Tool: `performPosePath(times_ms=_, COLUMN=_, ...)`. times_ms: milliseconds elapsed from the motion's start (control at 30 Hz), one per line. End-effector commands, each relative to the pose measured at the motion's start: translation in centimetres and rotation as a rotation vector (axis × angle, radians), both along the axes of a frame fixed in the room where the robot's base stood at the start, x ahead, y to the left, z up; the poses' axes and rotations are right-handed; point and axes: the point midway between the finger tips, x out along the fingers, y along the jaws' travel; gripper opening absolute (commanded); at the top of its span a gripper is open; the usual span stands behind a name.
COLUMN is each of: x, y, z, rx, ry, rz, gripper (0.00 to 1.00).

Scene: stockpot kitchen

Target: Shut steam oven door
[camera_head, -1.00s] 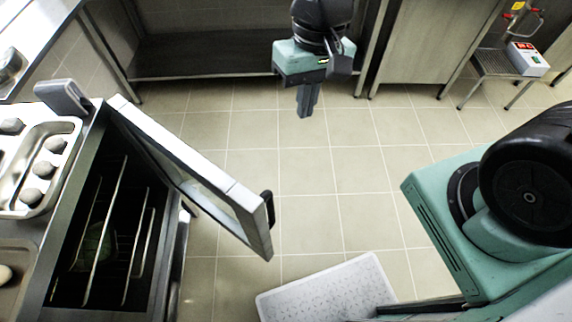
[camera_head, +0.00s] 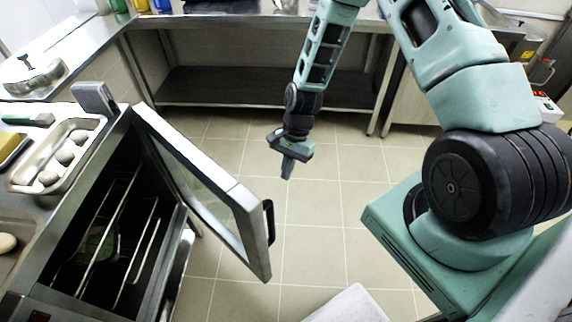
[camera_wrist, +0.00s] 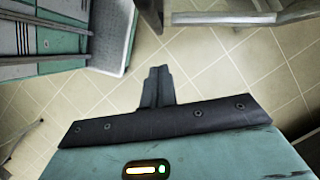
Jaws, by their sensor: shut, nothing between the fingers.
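The steam oven (camera_head: 75,250) stands at the left in the head view, with wire racks inside. Its door (camera_head: 212,190) is swung wide open toward the right, with a glass pane and a dark handle (camera_head: 269,222) on its free edge. My gripper (camera_head: 287,170) hangs fingers-down over the floor, to the right of and beyond the door, apart from it. The fingers are together and empty; they also show in the wrist view (camera_wrist: 158,85). The metal-edged thing at the top of the wrist view may be the door; I cannot tell for certain.
A counter above the oven holds a tray of round items (camera_head: 62,155). A steel table with a lower shelf (camera_head: 230,88) stands along the back. A pale speckled slab (camera_head: 348,305) lies low at the bottom. Tiled floor (camera_head: 330,215) is clear right of the door.

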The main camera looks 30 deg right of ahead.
Motion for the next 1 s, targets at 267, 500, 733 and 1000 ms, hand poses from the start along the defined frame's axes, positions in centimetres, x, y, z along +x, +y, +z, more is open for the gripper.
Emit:
performPosePath(times_ms=267, x=-1.0, y=1.9, z=-4.9, rx=0.002, ry=0.003, rz=0.004, gripper=0.0)
performPosePath(times_ms=500, x=-2.4, y=4.6, z=-5.2, rx=0.0, ry=0.001, rz=0.006, gripper=0.0)
performPosePath(times_ms=733, x=-2.9, y=5.5, z=-5.4, rx=0.0, ry=0.0, rz=0.004, gripper=0.0)
performPosePath(times_ms=1000, x=-2.9, y=5.6, z=-5.4, rx=0.0, ry=0.0, rz=0.004, gripper=0.0)
